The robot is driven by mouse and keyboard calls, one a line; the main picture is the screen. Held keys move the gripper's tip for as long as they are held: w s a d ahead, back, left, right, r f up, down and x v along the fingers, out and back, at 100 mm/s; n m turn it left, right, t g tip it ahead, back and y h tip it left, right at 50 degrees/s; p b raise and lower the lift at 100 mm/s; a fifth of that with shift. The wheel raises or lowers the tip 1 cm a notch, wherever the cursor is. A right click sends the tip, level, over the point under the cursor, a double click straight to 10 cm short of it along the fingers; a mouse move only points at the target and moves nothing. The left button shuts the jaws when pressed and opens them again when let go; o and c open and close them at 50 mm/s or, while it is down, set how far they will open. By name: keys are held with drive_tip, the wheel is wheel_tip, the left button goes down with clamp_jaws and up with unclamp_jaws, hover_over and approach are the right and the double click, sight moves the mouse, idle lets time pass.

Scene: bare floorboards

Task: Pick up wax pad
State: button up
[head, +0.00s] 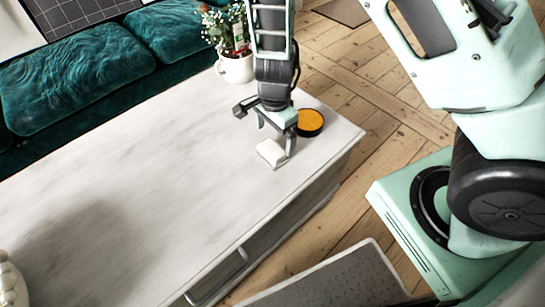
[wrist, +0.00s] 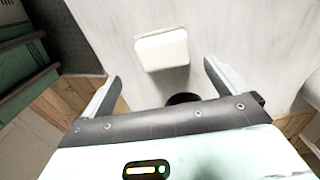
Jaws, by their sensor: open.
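A round black-rimmed tin with an orange top (head: 312,121), which looks like the wax pad, lies on the white table (head: 130,170) near its right end. A small white block (head: 268,153) lies to its left and nearer the camera. My gripper (head: 277,138) is open and empty, pointing down close to both. In the wrist view, the white block (wrist: 162,50) lies ahead of the open gripper (wrist: 163,72), between the lines of its fingers. A dark round edge (wrist: 183,98), likely the tin, shows between the fingers, partly hidden by the palm.
A white cup with flowers (head: 236,68) stands behind my gripper near the table's back edge. A teal sofa (head: 75,75) runs behind the table. A pale round-lobed object (head: 10,280) is at the lower left. The table's middle is clear.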

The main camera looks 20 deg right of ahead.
sight(272, 148)
drive_tip(key=f+b, duration=0.1)
drive_tip(key=f, duration=0.1)
drive_tip(key=f+b, duration=0.1)
drive_tip(key=f, duration=0.1)
drive_tip(key=f+b, duration=0.1)
drive_tip(key=f, duration=0.2)
drive_tip(key=shift+w+a, duration=0.25)
drive_tip(key=shift+r, duration=0.15)
drive_tip(key=c, duration=1.1)
